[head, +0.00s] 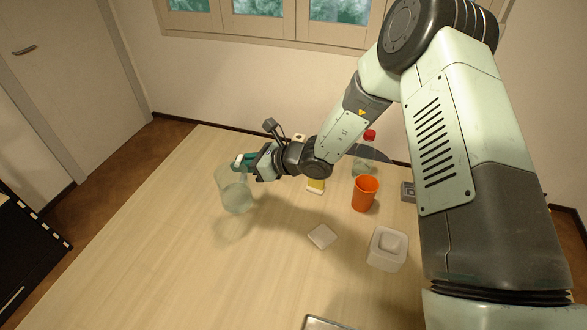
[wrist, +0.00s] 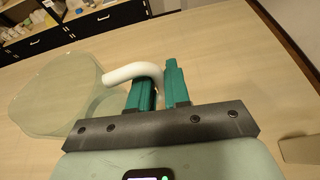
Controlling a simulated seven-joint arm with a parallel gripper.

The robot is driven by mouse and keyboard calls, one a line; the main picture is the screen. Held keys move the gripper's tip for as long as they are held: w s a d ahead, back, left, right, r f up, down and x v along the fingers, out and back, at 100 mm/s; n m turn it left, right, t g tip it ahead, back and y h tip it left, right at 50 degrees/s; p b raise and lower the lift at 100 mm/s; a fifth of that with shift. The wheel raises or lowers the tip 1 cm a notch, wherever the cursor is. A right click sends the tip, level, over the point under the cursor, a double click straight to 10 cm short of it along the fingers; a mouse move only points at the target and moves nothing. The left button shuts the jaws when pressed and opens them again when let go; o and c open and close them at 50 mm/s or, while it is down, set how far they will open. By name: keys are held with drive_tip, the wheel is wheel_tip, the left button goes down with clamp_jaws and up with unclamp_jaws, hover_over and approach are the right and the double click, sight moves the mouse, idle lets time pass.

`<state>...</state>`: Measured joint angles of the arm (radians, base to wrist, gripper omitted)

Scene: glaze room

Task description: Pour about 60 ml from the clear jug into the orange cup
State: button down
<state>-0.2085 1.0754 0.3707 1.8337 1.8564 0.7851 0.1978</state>
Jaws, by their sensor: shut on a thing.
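The clear jug (head: 236,194) is at the left of the head view, with its shadow on the table below it. My gripper (head: 240,161) is shut on the jug's handle at its upper right side. In the wrist view the green fingers (wrist: 159,88) close around the pale curved handle (wrist: 128,72), and the see-through jug body (wrist: 50,95) is to the left. Whether the jug touches the table is hard to tell. The orange cup (head: 365,194) stands upright on the table to the right, apart from the jug and gripper. Its inside is mostly hidden.
A white block with a rounded top (head: 388,249) and a small white tile (head: 322,236) are in front of the cup. A red-capped clear bottle (head: 369,136) and a yellow-and-white item (head: 315,186) stand behind. A tray edge (head: 335,323) shows at the front. The table's left is clear.

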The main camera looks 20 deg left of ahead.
drive_tip(key=shift+r, duration=2.65)
drive_tip(key=m+t+h, duration=0.4)
drive_tip(key=m+t, duration=0.5)
hover_over(364, 195)
drive_tip(key=s+d, duration=0.3)
wheel_tip(364, 195, down, 8)
drive_tip(key=shift+d+f, duration=0.15)
drive_tip(key=shift+f, duration=0.1)
drive_tip(key=shift+r, duration=0.1)
drive_tip(key=shift+w+d+r+m+g+h, duration=0.1)
drive_tip(key=shift+w+r+m+g, duration=0.2)
drive_tip(key=shift+m+g, duration=0.85)
drive_tip(key=shift+w+a+r+m+g+h, duration=0.1)
drive_tip(key=shift+w+r+m+g, duration=0.35)
drive_tip(key=shift+g, duration=1.35)
drive_tip(key=shift+w+d+r+m+g+h, duration=0.1)
drive_tip(key=shift+w+m+g, duration=0.05)
drive_tip(key=shift+m+g, duration=1.1)
